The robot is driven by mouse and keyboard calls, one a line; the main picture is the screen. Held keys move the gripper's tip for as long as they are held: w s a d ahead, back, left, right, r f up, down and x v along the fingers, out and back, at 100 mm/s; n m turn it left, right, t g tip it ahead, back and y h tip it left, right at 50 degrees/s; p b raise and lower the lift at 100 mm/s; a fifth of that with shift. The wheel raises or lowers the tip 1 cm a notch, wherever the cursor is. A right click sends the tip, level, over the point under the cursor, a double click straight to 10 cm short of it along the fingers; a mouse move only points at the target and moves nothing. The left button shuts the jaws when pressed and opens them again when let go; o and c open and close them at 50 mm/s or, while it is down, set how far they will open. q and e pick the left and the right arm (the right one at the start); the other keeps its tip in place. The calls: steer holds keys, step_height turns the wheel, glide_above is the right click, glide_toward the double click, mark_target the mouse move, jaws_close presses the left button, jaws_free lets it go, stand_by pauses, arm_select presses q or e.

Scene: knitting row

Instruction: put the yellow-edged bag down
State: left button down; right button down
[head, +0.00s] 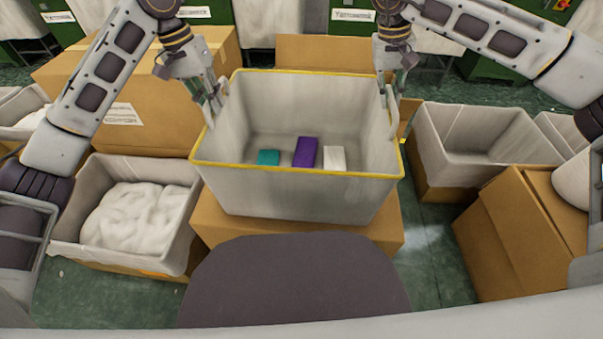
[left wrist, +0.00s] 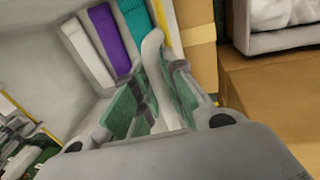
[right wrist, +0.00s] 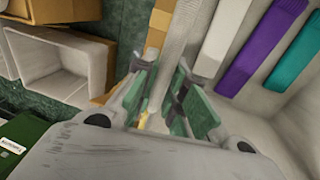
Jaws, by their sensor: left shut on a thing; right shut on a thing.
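The yellow-edged bag (head: 298,196) is a grey-white open box shape with a yellow rim, in the middle of the head view. Inside lie a teal block (head: 268,157), a purple block (head: 305,152) and a white block (head: 334,157). My left gripper (head: 214,103) is shut on the bag's left handle, a pale strap (left wrist: 152,50) between its fingers in the left wrist view. My right gripper (head: 391,97) is shut on the right handle (right wrist: 184,40). The bag is upright, over a cardboard box (head: 225,229); I cannot tell whether its base touches the box.
A grey bin with white fluff (head: 70,226) stands at left, an empty grey bin (head: 430,137) at right. Cardboard boxes stand at right (head: 508,240), back left (head: 155,110) and behind the bag (head: 330,52). Green floor (head: 437,262) shows between them.

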arm_select(q)
steer(key=c, duration=1.5)
jaws_free()
arm_select(e)
steer(key=c, duration=1.5)
jaws_free()
arm_select(q)
steer(key=shift+w+a+r, duration=0.1)
steer(key=shift+a+r, duration=0.3)
steer(key=shift+r, duration=1.55)
steer(key=shift+w+a+r, duration=0.1)
steer(key=shift+a+r, duration=0.3)
steer(key=shift+r, duration=1.55)
steer(key=shift+w+a+r, duration=0.1)
steer(key=shift+a+r, duration=0.3)
steer(key=shift+r, duration=1.55)
steer(key=shift+s, duration=0.1)
arm_select(e)
steer(key=shift+w+a+r, duration=0.1)
steer(key=shift+a+r, duration=0.3)
steer(key=shift+r, duration=1.55)
steer(key=shift+a+r, duration=0.35)
steer(key=shift+r, duration=1.55)
steer(key=shift+w+a+r, duration=0.1)
steer(key=shift+a+r, duration=0.3)
steer(key=shift+r, duration=1.55)
steer(key=shift+s, duration=0.1)
